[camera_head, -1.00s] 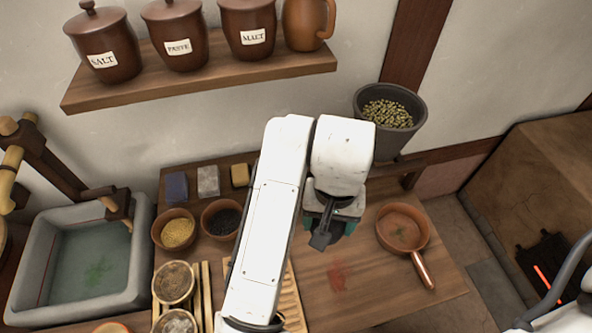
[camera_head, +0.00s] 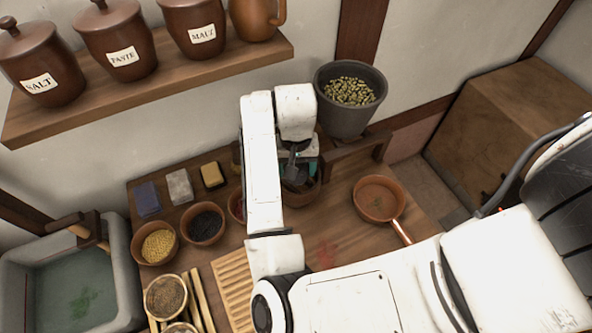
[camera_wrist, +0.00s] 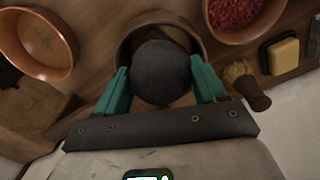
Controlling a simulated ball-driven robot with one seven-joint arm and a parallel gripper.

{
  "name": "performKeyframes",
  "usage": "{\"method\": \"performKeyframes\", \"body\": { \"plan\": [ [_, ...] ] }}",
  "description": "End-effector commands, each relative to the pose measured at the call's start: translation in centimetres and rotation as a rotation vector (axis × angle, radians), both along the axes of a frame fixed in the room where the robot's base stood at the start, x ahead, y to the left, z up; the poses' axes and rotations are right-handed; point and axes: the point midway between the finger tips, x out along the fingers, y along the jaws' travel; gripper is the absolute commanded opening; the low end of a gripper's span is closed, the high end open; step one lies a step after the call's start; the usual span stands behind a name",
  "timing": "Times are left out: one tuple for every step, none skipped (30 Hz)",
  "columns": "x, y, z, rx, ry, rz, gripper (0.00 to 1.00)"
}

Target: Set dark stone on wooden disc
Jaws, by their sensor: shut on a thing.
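The dark stone (camera_wrist: 162,72), a round dark grey lump, sits between the teal fingers of my gripper (camera_wrist: 160,84) in the wrist view. My gripper is shut on it. A round brown bowl-like vessel (camera_wrist: 124,52) lies directly behind the stone. Whether the stone touches it or hangs over it, I cannot tell. In the head view my gripper (camera_head: 298,178) is low over this brown vessel (camera_head: 310,196) at the back of the table, and the stone is hard to make out there. I cannot clearly identify a wooden disc.
A copper-handled pan (camera_head: 378,202) stands right of my gripper. Bowls of dark grains (camera_head: 204,222) and yellow grains (camera_head: 158,244) stand left. A grey pot (camera_head: 348,112) stands behind. In the wrist view, a bowl of red bits (camera_wrist: 238,14) and a small brush (camera_wrist: 250,92) are close by.

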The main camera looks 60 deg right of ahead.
Motion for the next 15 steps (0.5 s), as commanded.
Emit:
{"method": "performKeyframes", "body": {
  "plan": [
    [0.2, -0.4, -0.3, -0.001, 0.001, -0.001, 0.25],
    [0.3, -0.5, -0.5, -0.001, 0.001, -0.001, 0.25],
    [0.3, -0.6, -0.7, -0.001, -0.001, 0.000, 0.25],
    [0.4, -0.7, -0.8, -0.001, -0.001, 0.000, 0.25],
    [0.4, -0.8, -0.9, -0.001, -0.001, -0.001, 0.25],
    [0.5, -1.0, -1.2, -0.001, 0.000, -0.001, 0.25],
    [0.6, -1.2, -1.5, -0.001, 0.001, -0.002, 0.25],
    [0.6, -1.2, -1.8, 0.000, 0.002, 0.000, 0.25],
    [0.6, -1.1, -2.4, 0.000, 0.002, 0.001, 0.25],
    [0.6, -1.1, -2.8, 0.000, 0.002, 0.001, 0.25],
    [0.6, -1.1, -3.3, 0.000, 0.001, 0.001, 0.25],
    [0.6, -1.1, -3.7, -0.001, 0.001, 0.001, 0.25],
    [0.7, -1.1, -4.0, -0.001, -0.001, 0.001, 0.25],
    [0.7, -1.1, -4.2, -0.001, -0.001, 0.001, 0.25],
    [0.7, -1.1, -4.4, -0.001, -0.001, 0.001, 0.25]
  ]
}}
